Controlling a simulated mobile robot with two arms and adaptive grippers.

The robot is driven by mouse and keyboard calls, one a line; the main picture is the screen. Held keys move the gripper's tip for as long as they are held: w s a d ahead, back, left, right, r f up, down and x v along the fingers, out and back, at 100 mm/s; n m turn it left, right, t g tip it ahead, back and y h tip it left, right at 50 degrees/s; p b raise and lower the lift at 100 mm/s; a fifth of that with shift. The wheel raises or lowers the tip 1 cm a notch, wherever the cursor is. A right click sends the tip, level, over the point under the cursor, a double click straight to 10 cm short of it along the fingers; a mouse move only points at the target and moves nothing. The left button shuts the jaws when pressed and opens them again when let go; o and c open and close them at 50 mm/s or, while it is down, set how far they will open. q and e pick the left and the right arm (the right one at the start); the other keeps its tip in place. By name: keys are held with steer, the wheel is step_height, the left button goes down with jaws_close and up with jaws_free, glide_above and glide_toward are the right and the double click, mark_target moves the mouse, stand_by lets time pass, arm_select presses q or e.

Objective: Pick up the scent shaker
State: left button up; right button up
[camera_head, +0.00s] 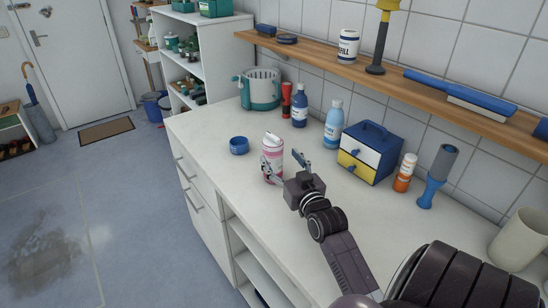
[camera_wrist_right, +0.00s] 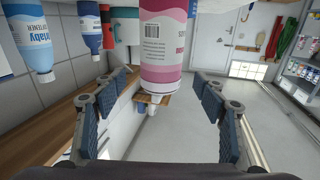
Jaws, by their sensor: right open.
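The scent shaker, which I take to be the pink container with a white top (camera_head: 272,158), stands upright on the white counter (camera_head: 222,172) near its front edge. My right gripper (camera_head: 283,165) is open, low over the counter, with its fingers pointing at the shaker. In the right wrist view, the picture is upside down and the pink shaker (camera_wrist_right: 163,48) shows ahead, centred between the spread fingers of the right gripper (camera_wrist_right: 163,82). I cannot tell whether a finger touches it. My left gripper is out of view.
A round blue tub (camera_head: 239,146) stands left of the shaker. Behind are a dark blue bottle (camera_head: 299,106), a light blue bottle (camera_head: 333,124), a small drawer box (camera_head: 372,150) and an orange-white bottle (camera_head: 405,172). A wooden shelf (camera_head: 330,62) runs above the counter.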

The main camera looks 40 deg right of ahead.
mark_target(277, 152)
steer(key=shift+w+d+r, duration=0.1)
steer(key=shift+w+r, duration=0.2)
steer(key=shift+w, duration=0.45)
steer(key=p+x, duration=0.1)
steer(key=x, duration=0.3)
steer(key=shift+w+d+r+p, duration=0.1)
steer(key=shift+d+p, duration=0.05)
steer(key=shift+p, duration=0.2)
steer(key=shift+w, duration=0.25)
steer(key=c, duration=1)
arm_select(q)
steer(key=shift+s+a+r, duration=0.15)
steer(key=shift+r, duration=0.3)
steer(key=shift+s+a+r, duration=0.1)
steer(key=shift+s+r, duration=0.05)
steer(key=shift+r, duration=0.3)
arm_select(e)
steer(key=c, duration=0.7)
